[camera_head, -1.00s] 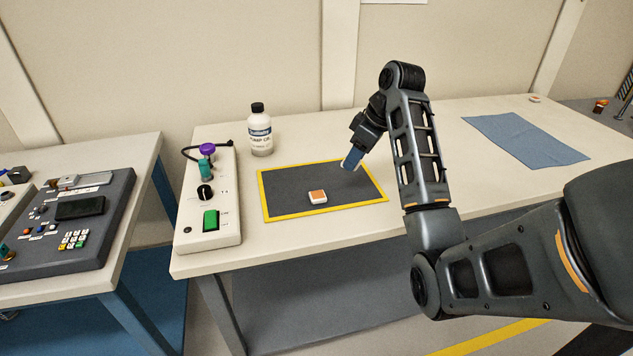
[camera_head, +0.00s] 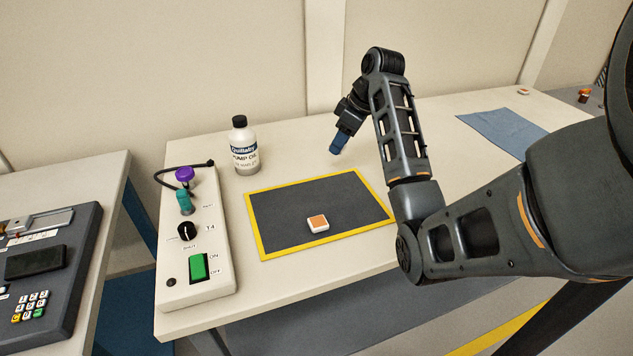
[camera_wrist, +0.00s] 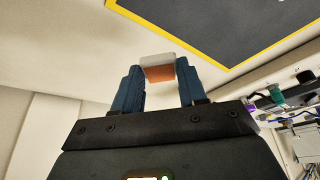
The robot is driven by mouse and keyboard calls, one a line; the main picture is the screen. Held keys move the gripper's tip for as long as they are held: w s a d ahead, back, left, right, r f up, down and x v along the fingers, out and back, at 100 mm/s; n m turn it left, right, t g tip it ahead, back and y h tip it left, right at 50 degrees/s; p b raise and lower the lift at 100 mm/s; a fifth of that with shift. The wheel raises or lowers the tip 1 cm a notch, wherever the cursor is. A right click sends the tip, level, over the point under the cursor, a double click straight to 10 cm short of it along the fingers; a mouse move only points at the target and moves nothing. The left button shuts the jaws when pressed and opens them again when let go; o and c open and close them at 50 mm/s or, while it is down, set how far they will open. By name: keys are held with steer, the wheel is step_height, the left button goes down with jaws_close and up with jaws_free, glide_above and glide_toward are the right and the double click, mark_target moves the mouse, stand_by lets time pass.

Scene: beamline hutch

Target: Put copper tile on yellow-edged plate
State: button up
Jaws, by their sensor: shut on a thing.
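My gripper (camera_head: 339,143) is shut on a tile with a copper-brown face and a pale edge. This copper tile (camera_wrist: 158,70) sits between the two blue fingertips in the wrist view. The gripper is held above the table, behind the back edge of the yellow-edged plate (camera_head: 285,213), which is dark grey with a yellow border. It also shows at the top right of the wrist view (camera_wrist: 215,25). Another white tile with an orange top (camera_head: 318,223) lies on the plate near its front middle.
A pump oil bottle (camera_head: 243,150) stands behind the plate's left corner. A control box (camera_head: 197,250) with knobs and a green switch lies to the left. A blue cloth (camera_head: 505,132) and a small tile (camera_head: 523,91) lie far right.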

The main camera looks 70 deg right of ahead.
glide_above(314, 189)
steer(key=s, duration=0.2)
steer(key=f, duration=0.4)
steer(key=shift+w+f+p, duration=0.25)
steer(key=shift+f+p, duration=0.05)
steer(key=shift+p, duration=0.1)
steer(key=shift+f, duration=1.95)
steer(key=o, duration=1)
steer(key=shift+f, duration=0.15)
steer(key=shift+p+v, duration=1)
steer(key=shift+v, duration=5.2)
steer(key=shift+w, duration=0.15)
